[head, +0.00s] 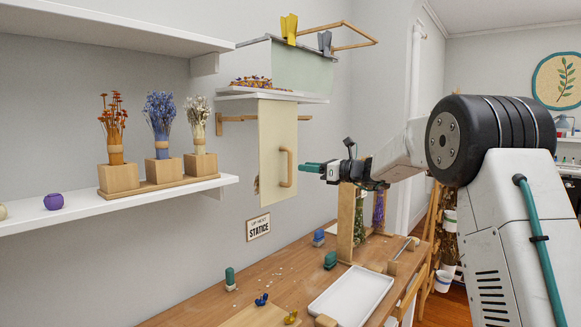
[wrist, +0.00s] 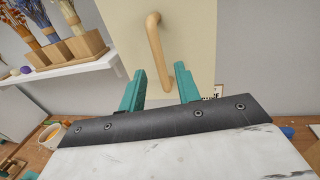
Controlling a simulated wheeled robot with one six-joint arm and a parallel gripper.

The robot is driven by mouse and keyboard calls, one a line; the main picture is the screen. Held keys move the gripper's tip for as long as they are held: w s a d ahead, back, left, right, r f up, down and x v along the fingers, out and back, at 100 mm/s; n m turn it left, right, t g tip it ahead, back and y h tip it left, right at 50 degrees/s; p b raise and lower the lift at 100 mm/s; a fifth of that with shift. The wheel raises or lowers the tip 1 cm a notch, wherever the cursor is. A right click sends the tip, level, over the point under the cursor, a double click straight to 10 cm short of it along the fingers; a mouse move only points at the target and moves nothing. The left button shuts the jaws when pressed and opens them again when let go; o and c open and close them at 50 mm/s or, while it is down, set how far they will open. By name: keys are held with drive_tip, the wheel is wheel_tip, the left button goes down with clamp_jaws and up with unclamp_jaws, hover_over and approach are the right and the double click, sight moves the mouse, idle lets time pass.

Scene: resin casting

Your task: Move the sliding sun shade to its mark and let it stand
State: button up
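The sun shade is a flat cream panel (head: 272,140) hanging upright against the wall below a small white shelf. It carries a vertical wooden handle (head: 287,168). A wooden rail (head: 236,118) shows on both sides of the panel near its top. My gripper (head: 312,167) is just right of the handle in the head view. In the wrist view its two teal fingers (wrist: 160,76) are spread apart and empty, with the handle (wrist: 155,45) in front of and between them. I cannot tell a mark for the shade with certainty; a small brown patch (head: 256,185) shows at its left edge.
A white shelf (head: 200,187) at left holds dried flowers in wooden blocks (head: 162,172). A sign (head: 258,227) reading STATICE hangs below the shade. The workbench below holds a white tray (head: 350,296), clips and a wooden post (head: 346,220) near my gripper.

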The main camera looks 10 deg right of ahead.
sight(290, 181)
drive_tip(key=x, duration=0.7)
drive_tip(key=shift+a, duration=0.15)
clamp_jaws()
